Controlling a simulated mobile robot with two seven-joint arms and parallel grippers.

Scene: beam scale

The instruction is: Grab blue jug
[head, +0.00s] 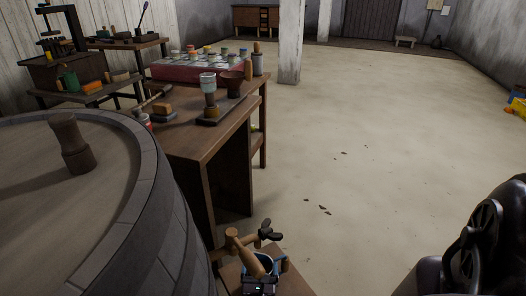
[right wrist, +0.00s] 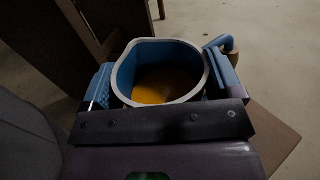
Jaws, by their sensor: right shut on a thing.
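The blue jug (right wrist: 158,54) has a pale rim and holds something yellow-orange inside. It is upright, seen from above in the right wrist view. My right gripper (right wrist: 161,82) has one finger on each side of the jug and is shut on it. In the head view the jug (head: 264,260) shows at the bottom middle, with my right gripper (head: 261,283) at it. Whether the jug touches the surface below is hidden. My left gripper is not in view.
A barrel (head: 170,215) with a brown object (head: 70,142) on top fills the left. A workbench (head: 212,140) with jars and tools stands behind. Wooden and black items (head: 267,232) lie close to the jug. A dark object with a spoked wheel (head: 483,228) is at right. Open floor lies right of centre.

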